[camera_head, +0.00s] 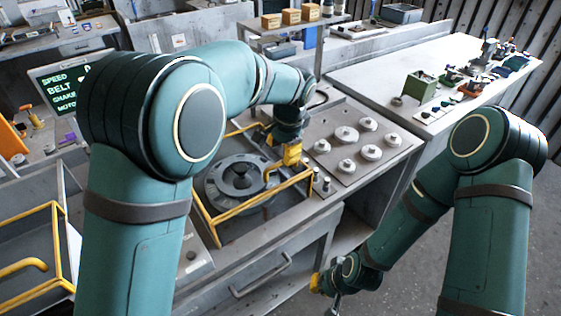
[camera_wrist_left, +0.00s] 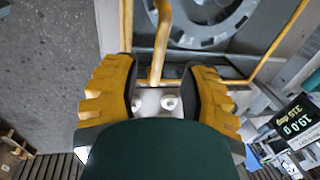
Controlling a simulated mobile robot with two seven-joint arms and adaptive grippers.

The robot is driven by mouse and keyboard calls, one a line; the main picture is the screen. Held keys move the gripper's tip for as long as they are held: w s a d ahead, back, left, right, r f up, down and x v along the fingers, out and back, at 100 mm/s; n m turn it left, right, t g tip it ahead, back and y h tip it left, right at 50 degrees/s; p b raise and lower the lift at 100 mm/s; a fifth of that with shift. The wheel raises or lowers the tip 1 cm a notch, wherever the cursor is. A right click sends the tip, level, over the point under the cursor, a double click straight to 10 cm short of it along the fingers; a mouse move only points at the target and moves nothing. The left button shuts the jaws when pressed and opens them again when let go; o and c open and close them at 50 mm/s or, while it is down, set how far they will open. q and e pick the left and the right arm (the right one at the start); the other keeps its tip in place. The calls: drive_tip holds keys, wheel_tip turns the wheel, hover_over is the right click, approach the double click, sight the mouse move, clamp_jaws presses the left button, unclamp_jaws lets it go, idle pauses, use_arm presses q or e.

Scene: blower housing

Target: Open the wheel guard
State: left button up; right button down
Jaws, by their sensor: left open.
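The wheel guard (camera_head: 262,198) is a yellow bar frame lying low around a round grey wheel (camera_head: 240,178) on the workbench. Its curved yellow handle (camera_head: 270,171) rises at the right side of the frame. My left gripper (camera_head: 290,155) is over the guard's right side, beside the handle. In the left wrist view its yellow fingers (camera_wrist_left: 158,66) are apart, and the handle bar (camera_wrist_left: 162,35) reaches in between them without clear contact. My right gripper (camera_head: 325,285) hangs low in front of the bench, away from the guard; its fingers are too small and partly hidden to read.
A plate with several round grey knobs (camera_head: 347,134) lies right of the guard. A drawer handle (camera_head: 262,276) sticks out of the bench front. A lit display (camera_head: 63,93) stands at the left. Another yellow frame (camera_head: 30,215) surrounds a bin. Floor at right is clear.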

sight(280, 162)
use_arm(q)
drive_tip(key=shift+w+a+f, duration=0.15)
drive_tip(key=shift+w+f, duration=0.05)
drive_tip(key=shift+f, duration=0.9)
drive_tip(key=shift+w+a+f, duration=0.1)
drive_tip(key=shift+w+f, duration=0.05)
drive_tip(key=shift+f, duration=0.9)
clamp_jaws()
